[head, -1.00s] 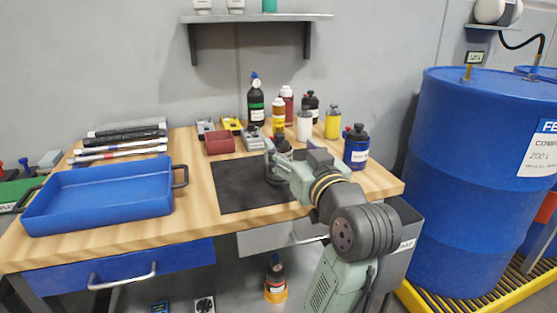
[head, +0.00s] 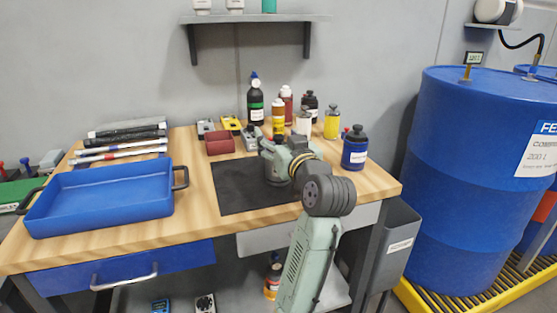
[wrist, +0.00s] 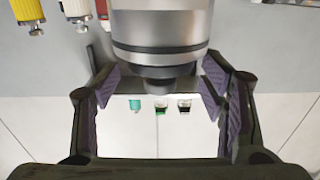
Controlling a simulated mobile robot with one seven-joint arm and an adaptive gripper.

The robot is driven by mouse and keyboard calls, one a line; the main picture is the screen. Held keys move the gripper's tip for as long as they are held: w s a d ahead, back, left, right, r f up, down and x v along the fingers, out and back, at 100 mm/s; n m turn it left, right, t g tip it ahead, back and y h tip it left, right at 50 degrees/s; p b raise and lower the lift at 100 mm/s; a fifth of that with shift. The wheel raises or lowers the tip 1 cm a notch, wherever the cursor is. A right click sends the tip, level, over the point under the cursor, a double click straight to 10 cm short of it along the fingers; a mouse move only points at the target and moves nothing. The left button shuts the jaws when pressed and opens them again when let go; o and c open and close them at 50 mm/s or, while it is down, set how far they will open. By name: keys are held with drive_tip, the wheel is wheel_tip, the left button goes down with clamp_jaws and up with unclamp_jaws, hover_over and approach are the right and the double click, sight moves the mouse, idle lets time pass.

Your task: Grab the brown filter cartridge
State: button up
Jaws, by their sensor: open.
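I cannot make out the cartridge in the wrist view.
A blue tray (head: 100,198) fills the bench's left front. Markers (head: 122,144) lie behind it. A black mat (head: 238,192) lies mid-bench. Several bottles stand close behind and right of my gripper, including a yellow one (head: 332,124) and a blue one (head: 355,152). A blue drum (head: 470,180) stands right.

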drive_tip(key=shift+c, duration=0.4)
clamp_jaws()
idle(0.4)
